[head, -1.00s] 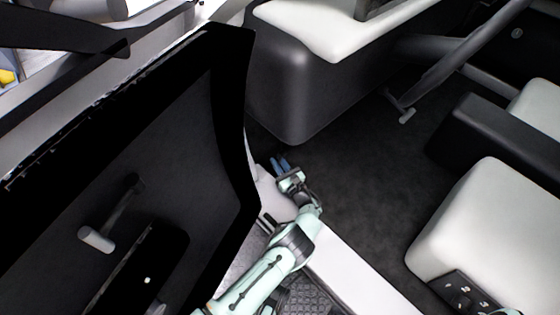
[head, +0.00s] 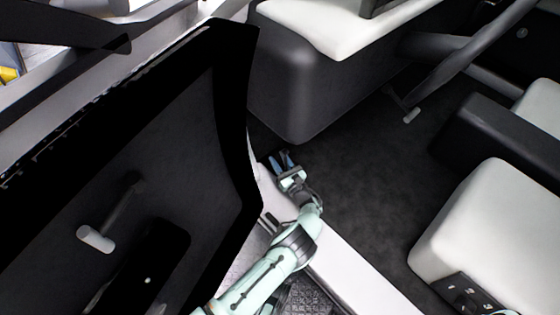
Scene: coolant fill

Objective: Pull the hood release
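My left gripper (head: 281,158) reaches past the open door into the footwell, below the lower left corner of the dashboard (head: 290,90). Its two bluish fingers point up and away, with a narrow dark gap between them, so it looks open. I cannot make out a hood release; a small dark shape lies by the fingertips, but it is too dark to tell what it is or whether the fingers touch it. My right gripper is out of view.
The open black door (head: 215,130) with its grey handle (head: 96,238) stands close on the left of my arm. The white door sill (head: 355,270) runs below it. The dark floor (head: 360,185) is clear.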

